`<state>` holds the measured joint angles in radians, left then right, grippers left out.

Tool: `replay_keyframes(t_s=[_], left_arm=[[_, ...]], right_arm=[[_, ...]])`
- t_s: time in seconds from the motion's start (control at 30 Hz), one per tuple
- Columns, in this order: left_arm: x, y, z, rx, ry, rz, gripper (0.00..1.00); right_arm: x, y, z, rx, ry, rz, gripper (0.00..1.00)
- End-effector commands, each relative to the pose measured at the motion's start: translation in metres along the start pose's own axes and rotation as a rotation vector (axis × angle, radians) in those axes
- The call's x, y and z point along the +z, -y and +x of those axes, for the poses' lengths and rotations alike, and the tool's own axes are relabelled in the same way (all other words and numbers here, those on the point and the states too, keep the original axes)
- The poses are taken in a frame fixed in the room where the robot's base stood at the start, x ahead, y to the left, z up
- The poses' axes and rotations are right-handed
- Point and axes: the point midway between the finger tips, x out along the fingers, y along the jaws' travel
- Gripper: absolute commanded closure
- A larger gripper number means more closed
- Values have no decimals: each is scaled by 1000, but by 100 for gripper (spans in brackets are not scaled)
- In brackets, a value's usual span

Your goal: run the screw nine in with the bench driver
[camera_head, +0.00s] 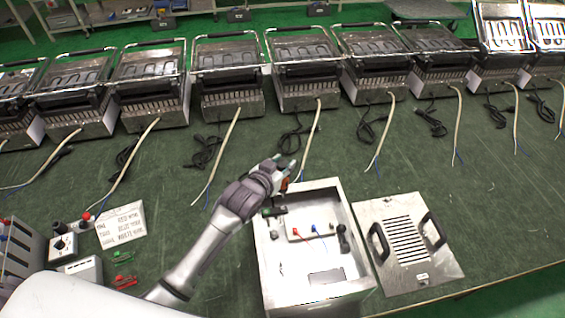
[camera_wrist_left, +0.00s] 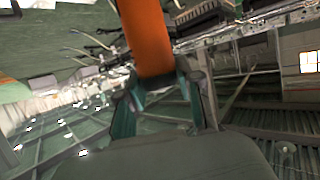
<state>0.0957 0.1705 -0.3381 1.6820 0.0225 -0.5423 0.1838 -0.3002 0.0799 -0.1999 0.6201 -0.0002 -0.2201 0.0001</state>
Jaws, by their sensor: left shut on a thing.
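My left gripper (camera_head: 284,170) is above the far left corner of the open metal box (camera_head: 270,270). It is shut on an orange cylindrical handle (camera_wrist_left: 147,38), which looks like the bench driver's. In the wrist view the handle stands between the fingers of my left gripper (camera_wrist_left: 152,95); in the head view only a small orange-red bit (camera_head: 285,184) shows. The driver's tip is not clear. I cannot make out screw nine. My right gripper is not in view.
A slotted metal cover (camera_head: 399,208) with two black handles lies right of the box. A label card (camera_head: 121,225), a knob unit (camera_head: 62,246) and red and green clips (camera_head: 123,257) are at left. A row of grill units (camera_head: 230,75) with loose cables lines the back.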

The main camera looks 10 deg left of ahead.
Motion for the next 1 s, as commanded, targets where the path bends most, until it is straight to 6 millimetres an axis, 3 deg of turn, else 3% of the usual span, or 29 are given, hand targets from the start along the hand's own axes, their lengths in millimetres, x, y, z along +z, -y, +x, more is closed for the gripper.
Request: replay_keyframes(t_s=[0.6,1.0], left_arm=[[44,0,19,0,-5,0,100],[46,0,20,0,-5,0,100]], right_arm=[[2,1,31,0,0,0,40],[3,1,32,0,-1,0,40]])
